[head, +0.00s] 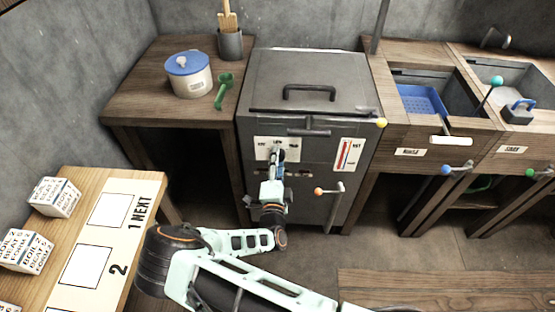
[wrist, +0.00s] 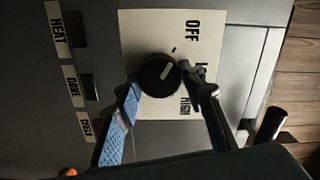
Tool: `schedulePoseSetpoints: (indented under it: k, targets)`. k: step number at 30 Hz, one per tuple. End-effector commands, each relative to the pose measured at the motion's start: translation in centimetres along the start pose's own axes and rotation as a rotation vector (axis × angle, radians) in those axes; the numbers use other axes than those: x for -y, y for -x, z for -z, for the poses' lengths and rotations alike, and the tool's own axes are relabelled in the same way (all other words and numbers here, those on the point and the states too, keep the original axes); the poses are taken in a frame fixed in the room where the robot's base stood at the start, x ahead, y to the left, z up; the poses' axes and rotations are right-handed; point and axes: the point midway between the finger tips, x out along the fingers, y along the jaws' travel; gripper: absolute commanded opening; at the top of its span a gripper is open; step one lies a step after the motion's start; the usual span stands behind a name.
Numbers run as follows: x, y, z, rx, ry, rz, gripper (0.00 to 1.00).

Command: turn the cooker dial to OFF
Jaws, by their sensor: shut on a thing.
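The cooker (head: 308,85) is a dark grey box with a lid and a black handle on top. Its white dial panel (head: 262,142) is on the front, partly hidden by my gripper (head: 278,157). In the wrist view the dial (wrist: 160,76) is a round black knob with a white pointer mark. The mark points up and right, between the OFF label (wrist: 193,24) and the partly hidden middle label. The HIGH label shows lower down. My gripper (wrist: 160,82) has one fingertip on each side of the knob and is shut on it.
A lever with an orange knob (head: 319,191) sticks out right of my gripper. A red-marked gauge (head: 347,154) is above it. A side table (head: 150,85) holds a blue-lidded pot (head: 190,78). Sinks stand at right, a card table (head: 145,182) at front left.

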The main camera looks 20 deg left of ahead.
Motion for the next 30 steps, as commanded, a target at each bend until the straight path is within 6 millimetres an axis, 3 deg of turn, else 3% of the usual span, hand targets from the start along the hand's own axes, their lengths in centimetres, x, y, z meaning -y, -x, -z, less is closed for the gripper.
schedulePoseSetpoints:
  k: [14,15,19,30]
  targets:
    - [-0.13,0.05,0.12,-0.002,0.018,-0.003,0.13]
    - [-0.13,0.05,0.12,-0.002,0.018,-0.003,0.39]
    - [-0.10,0.04,0.10,-0.001,0.017,-0.002,0.53]
    - [-0.03,0.52,0.01,0.000,0.015,-0.001,0.55]
